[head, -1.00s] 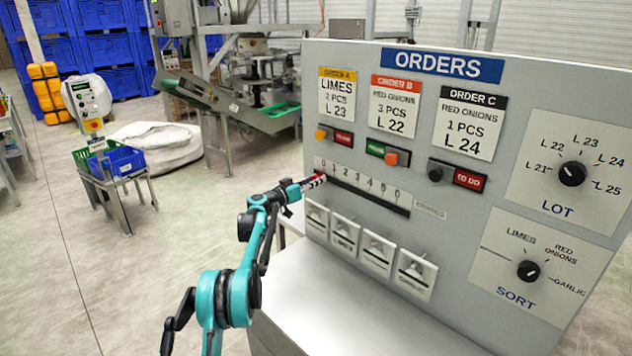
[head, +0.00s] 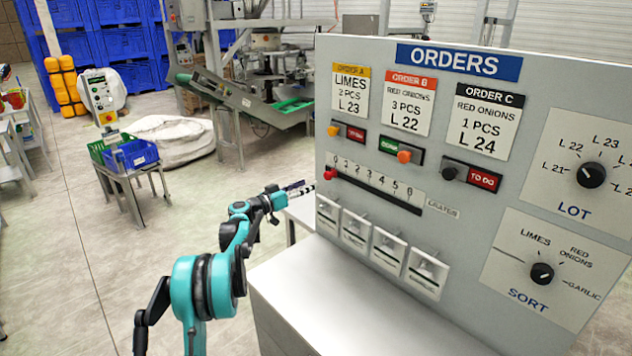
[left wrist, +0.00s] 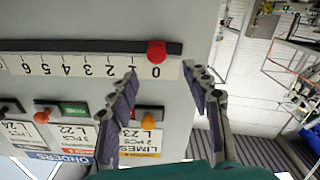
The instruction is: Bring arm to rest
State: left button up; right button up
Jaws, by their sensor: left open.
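My left arm reaches in from the lower left in the head view. Its gripper (head: 298,189) is just left of the orders panel (head: 345,110), apart from it and holding nothing. In the left wrist view the two fingers of the gripper (left wrist: 165,90) are spread, with the panel seen between them. The red slider knob (head: 331,174) sits at the 0 end of the crates scale. It also shows in the left wrist view (left wrist: 156,52), beyond the fingertips and not between them. My right gripper is in neither view.
The panel carries a lot dial (head: 591,174), a sort dial (head: 541,274) and several small switches below the scale. A grey ledge (head: 340,295) juts out under it. A stand with a blue crate (head: 135,154) is farther back. Open floor lies to the left.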

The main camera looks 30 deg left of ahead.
pick_arm(q)
jog(key=shift+v, duration=0.9)
jog(key=s+d+g+b, duration=0.1)
jog(key=s+d+g, duration=0.1)
jog(key=s+d, duration=0.45)
jog(key=s+d+f+g+b, duration=0.1)
jog(key=s+d+g, duration=0.25)
jog(key=d, duration=0.65)
jog(key=s+d+g+b, duration=0.1)
jog(key=s+d, duration=0.5)
jog(key=d, duration=0.3)
jog(key=s+d+f+g+y, duration=0.1)
jog(key=s+f+y, duration=0.1)
jog(key=s+f, duration=0.3)
jog(key=s+d+f+g+y+b, duration=0.1)
jog(key=s+f, duration=0.3)
jog(key=s, duration=0.9)
jog(key=s+d+f+n+g+y+b, duration=0.1)
jog(key=s+d+f+y, duration=0.1)
jog(key=s+f, duration=0.3)
jog(key=s+y, duration=0.1)
jog(key=s, duration=0.3)
jog(key=shift+s+d+f, duration=0.15)
jog(key=shift+s+f, duration=0.2)
jog(key=shift+s, duration=0.05)
